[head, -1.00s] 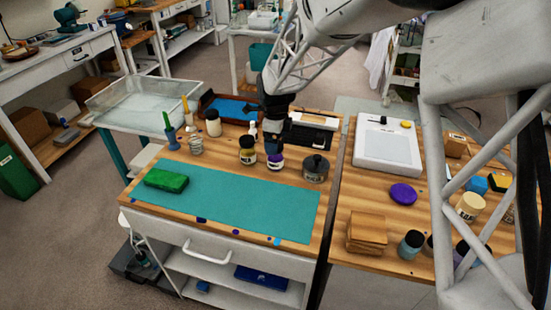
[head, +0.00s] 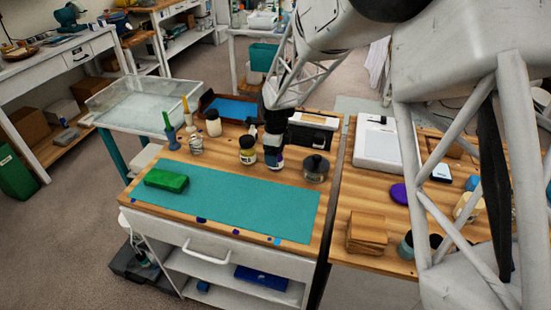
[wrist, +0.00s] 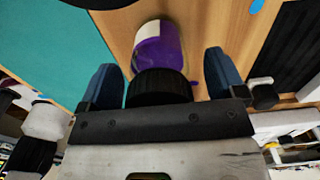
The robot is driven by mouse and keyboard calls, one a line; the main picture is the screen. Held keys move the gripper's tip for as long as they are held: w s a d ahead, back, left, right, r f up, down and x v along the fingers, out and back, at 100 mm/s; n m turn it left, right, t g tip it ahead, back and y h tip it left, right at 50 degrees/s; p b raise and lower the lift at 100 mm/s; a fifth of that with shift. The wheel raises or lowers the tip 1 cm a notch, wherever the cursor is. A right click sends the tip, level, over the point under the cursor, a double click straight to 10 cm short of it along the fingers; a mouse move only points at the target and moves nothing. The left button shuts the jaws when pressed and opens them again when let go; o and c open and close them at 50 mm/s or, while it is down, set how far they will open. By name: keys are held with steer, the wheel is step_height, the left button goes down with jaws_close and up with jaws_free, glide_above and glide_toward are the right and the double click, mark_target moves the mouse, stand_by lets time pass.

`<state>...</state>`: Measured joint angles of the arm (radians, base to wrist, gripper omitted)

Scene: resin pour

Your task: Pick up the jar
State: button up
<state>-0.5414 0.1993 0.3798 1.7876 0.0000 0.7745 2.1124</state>
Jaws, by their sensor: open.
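A jar with purple contents, a white patch and a black lid (wrist: 158,88) shows in the wrist view; its body (wrist: 160,45) stands on the wooden table. My gripper (wrist: 160,68) is open, with one blue finger on each side of the jar's lid and a gap visible on both sides. In the head view my gripper (head: 274,155) is down at the jar and hides most of it. An olive-yellow jar with a black lid (head: 247,151) stands just left of it, and a dark grey jar (head: 316,168) stands to its right.
A teal mat (head: 240,205) with a green block (head: 166,180) lies in front. A cream jar (head: 213,122), a wire whisk-like item (head: 196,144) and a blue cup (head: 171,139) stand behind left. A black-and-white box (head: 312,131) is behind right.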

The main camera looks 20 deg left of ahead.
steer(key=c, duration=1)
steer(key=shift+c, duration=0.2)
steer(key=shift+r, duration=0.15)
steer(key=shift+r, duration=1.5)
steer(key=shift+s+d+r, duration=0.15)
steer(key=shift+s+r, duration=0.05)
steer(key=shift+s, duration=0.05)
steer(key=s+d+r, duration=0.1)
steer(key=s+d, duration=0.6)
steer(key=s, duration=0.6)
steer(key=shift+s+d+r, duration=0.15)
steer(key=shift+d, duration=0.2)
